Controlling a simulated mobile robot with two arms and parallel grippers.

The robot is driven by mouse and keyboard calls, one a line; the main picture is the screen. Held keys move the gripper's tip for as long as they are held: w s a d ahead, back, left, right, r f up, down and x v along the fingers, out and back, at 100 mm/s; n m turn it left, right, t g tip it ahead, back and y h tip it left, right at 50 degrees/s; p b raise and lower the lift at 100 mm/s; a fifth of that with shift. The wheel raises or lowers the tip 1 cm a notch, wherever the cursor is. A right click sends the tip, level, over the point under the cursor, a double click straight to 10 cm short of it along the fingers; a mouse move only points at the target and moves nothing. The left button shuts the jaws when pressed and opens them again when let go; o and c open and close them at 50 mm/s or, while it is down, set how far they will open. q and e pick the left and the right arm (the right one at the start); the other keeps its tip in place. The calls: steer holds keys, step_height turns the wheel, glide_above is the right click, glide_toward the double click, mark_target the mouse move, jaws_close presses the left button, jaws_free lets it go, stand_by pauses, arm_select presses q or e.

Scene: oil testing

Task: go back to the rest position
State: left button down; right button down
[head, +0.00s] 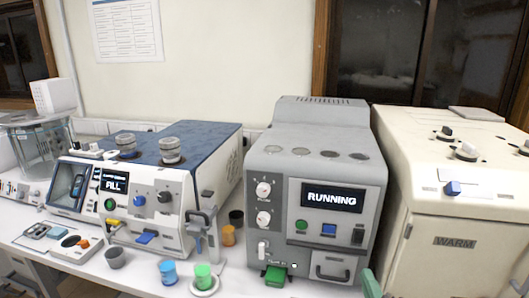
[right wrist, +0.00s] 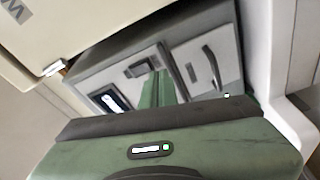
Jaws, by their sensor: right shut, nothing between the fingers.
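My right gripper (head: 370,284) shows only as a green tip at the bottom edge of the head view, in front of the grey machine's lower right corner. In the right wrist view its two green fingers (right wrist: 157,90) lie together, shut and empty, pointing toward the front of the grey machine. The grey machine (head: 325,180) has a lit screen reading RUNNING (head: 331,199). Its front also shows in the right wrist view (right wrist: 190,50). My left gripper is in neither view.
A cream machine marked WARM (head: 455,242) stands close on the right. A blue and white machine reading FILL (head: 150,215) stands on the left.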

steer(key=s+d+f+m+g+h, duration=0.1)
steer(key=s+f+m+g+h, duration=0.1)
steer(key=s+f+m+g, duration=0.8)
steer(key=s+a+f+m+g+y, duration=0.1)
steer(key=s+a+f+g+y, duration=0.2)
steer(key=s, duration=0.6)
steer(key=s+a+f+m+g+y, duration=0.1)
steer(key=s+a+f+g, duration=0.15)
steer(key=s+f, duration=0.45)
step_height(320, 180, down, 23)
steer(key=s, duration=0.2)
steer(key=s+d+f+g, duration=0.1)
steer(key=s+d+f, duration=0.1)
steer(key=s+f, duration=1.5)
steer(key=shift+s+d+f+g+h+b, duration=0.15)
steer(key=shift+f+g+h+b, duration=0.25)
steer(key=shift+f, duration=0.3)
